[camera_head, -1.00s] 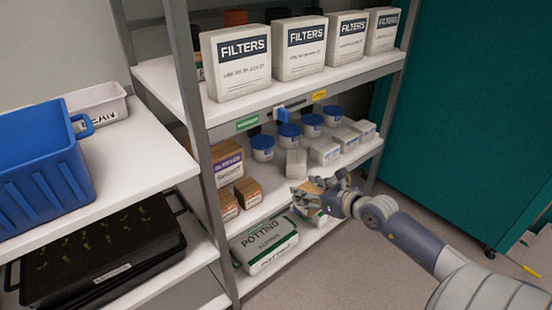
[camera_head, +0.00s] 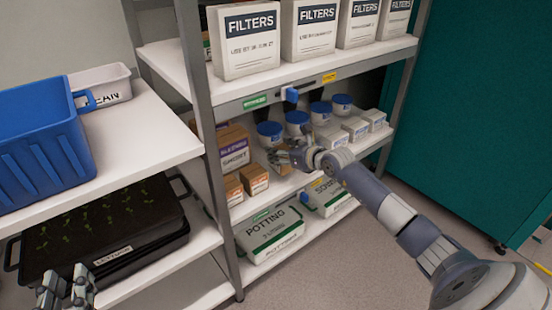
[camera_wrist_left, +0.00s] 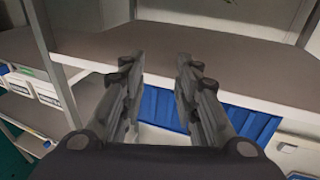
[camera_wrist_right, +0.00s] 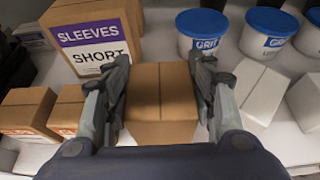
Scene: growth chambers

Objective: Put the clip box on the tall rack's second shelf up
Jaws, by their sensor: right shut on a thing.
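The clip box, a small brown carton (camera_wrist_right: 160,100), is between the fingers of my right gripper (camera_wrist_right: 160,90) in the right wrist view. In the head view my right gripper (camera_head: 292,157) is inside the tall rack (camera_head: 224,170), at its second shelf up (camera_head: 262,207). The gripper mostly hides the carton there. I cannot tell whether the carton touches the shelf. My left gripper (camera_head: 66,290) is at the lower left of the head view, by the black seedling tray. Its fingers (camera_wrist_left: 160,70) are apart and empty in the left wrist view.
The second shelf holds a sleeves box (camera_wrist_right: 90,35), small brown boxes (camera_wrist_right: 28,112), grit tubs (camera_wrist_right: 201,32) and white boxes (camera_wrist_right: 262,95). Filter boxes (camera_head: 240,42) stand above, potting bags (camera_head: 270,234) below. A blue crate (camera_head: 40,145) and seedling tray (camera_head: 110,235) are left.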

